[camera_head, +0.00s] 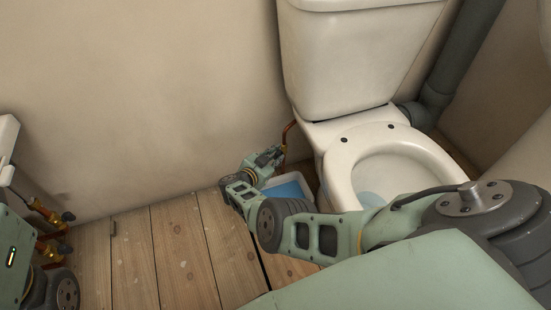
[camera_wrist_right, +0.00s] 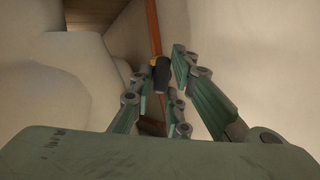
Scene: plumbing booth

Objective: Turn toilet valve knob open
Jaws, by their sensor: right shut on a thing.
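The toilet valve's dark knob (camera_wrist_right: 162,76) shows between the fingers of my right gripper (camera_wrist_right: 162,66) in the wrist view, with a bit of yellow brass at its far end. It sits by a copper pipe (camera_wrist_right: 153,28). My right gripper (camera_head: 272,156) is shut on the knob, low beside the toilet (camera_head: 342,60) in the head view. There the gripper hides the knob, and the copper pipe (camera_head: 286,131) rises behind it to the tank. I cannot tell how far the knob is turned. My left gripper is out of view.
A tray with blue inside (camera_head: 288,190) lies on the wooden floor (camera_head: 180,255) under my right gripper. The toilet bowl (camera_head: 340,165) is close on the right, the wall (camera_head: 150,100) behind. Brass valves (camera_head: 50,215) show at far left. The floor left of my arm is clear.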

